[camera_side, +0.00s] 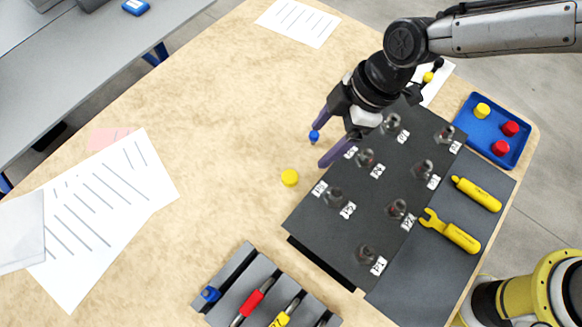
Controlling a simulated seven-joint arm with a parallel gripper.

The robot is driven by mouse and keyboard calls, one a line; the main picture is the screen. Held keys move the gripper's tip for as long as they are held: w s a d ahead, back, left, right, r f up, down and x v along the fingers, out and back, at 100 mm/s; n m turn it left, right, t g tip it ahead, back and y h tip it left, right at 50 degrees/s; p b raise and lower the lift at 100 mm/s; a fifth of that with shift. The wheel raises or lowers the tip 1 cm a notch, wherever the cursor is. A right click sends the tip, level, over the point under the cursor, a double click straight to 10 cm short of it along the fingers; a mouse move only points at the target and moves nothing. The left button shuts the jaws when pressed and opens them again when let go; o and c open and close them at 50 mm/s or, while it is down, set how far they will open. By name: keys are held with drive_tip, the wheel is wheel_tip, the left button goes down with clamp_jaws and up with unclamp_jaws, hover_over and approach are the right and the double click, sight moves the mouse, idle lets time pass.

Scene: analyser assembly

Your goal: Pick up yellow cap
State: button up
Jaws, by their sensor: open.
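A small round yellow cap (289,178) lies on the wooden table, just left of the dark panel. My gripper (322,146) is open, with its two purple fingers apart, pointing down to the upper right of this cap. The fingers are clear of the cap. A small blue piece (314,136) shows beside the upper finger; I cannot tell whether it touches it. Another yellow cap (482,110) sits in the blue tray at the right.
A dark panel (318,222) with several labelled fittings is right of the cap. The blue tray (466,124) also holds two red caps (509,129). Yellow tools (455,236) lie on a grey mat. A tool rack (228,306) stands at the front.

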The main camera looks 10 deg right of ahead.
hover_over(290, 176)
drive_tip(key=d, duration=0.3)
wheel_tip(290, 176, down, 8)
drive_tip(key=shift+w+r, duration=0.15)
drive_tip(key=shift+r, duration=0.1)
drive_tip(key=shift+a+x, duration=0.15)
drive_tip(key=shift+x, duration=1.15)
drive_tip(key=shift+a+x, duration=0.15)
drive_tip(key=shift+x, duration=1.15)
drive_tip(key=shift+r, duration=0.1)
clamp_jaws()
